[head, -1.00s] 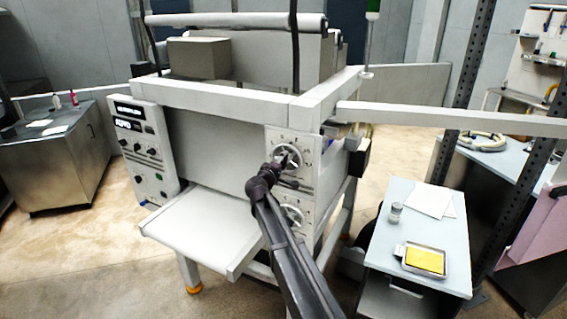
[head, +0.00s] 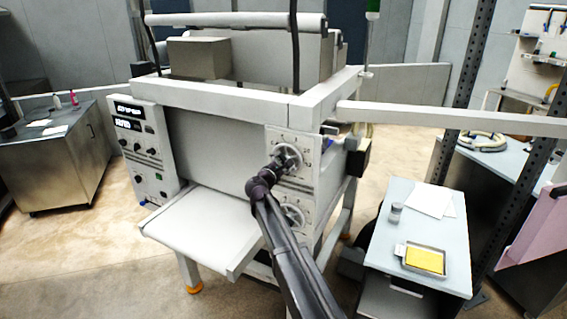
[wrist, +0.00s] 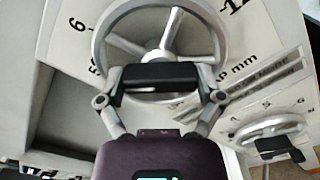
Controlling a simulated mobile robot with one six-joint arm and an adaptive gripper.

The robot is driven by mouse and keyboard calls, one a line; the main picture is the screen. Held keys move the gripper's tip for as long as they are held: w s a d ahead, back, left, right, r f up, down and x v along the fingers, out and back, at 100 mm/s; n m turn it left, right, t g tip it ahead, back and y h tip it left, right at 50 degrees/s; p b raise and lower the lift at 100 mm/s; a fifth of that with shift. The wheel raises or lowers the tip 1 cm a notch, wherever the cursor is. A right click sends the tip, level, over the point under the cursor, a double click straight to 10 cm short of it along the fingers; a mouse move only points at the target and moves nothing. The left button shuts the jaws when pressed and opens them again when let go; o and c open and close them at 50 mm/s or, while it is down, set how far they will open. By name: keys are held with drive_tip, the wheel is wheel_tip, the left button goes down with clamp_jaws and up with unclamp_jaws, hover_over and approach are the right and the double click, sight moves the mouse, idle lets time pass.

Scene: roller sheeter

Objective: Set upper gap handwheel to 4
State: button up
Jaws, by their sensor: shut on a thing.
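The upper gap handwheel (head: 293,152) is a grey spoked wheel on the white right-hand panel of the sheeter. It also shows large in the wrist view (wrist: 218,45), with a number dial around it; a 6 and part of a 12 can be read. My gripper (wrist: 160,80) is shut on the lower part of the wheel, its dark pads over the rim. In the head view my gripper (head: 281,160) covers part of the wheel. The pointer and the dial's exact setting cannot be read.
A lower handwheel (head: 292,215) with its own dial sits below; it also shows in the wrist view (wrist: 272,130). A flat white table (head: 200,228) juts out at left. A control panel (head: 143,150) with knobs stands further left. A side table (head: 420,205) stands right.

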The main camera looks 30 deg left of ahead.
drive_tip(key=n, duration=0.5)
drive_tip(key=shift+n, duration=0.3)
drive_tip(key=n, duration=0.5)
drive_tip(key=shift+n, duration=0.3)
drive_tip(key=o, duration=0.9)
drive_tip(key=shift+c, duration=0.2)
drive_tip(key=s, duration=1.2)
drive_tip(key=shift+d, duration=0.1)
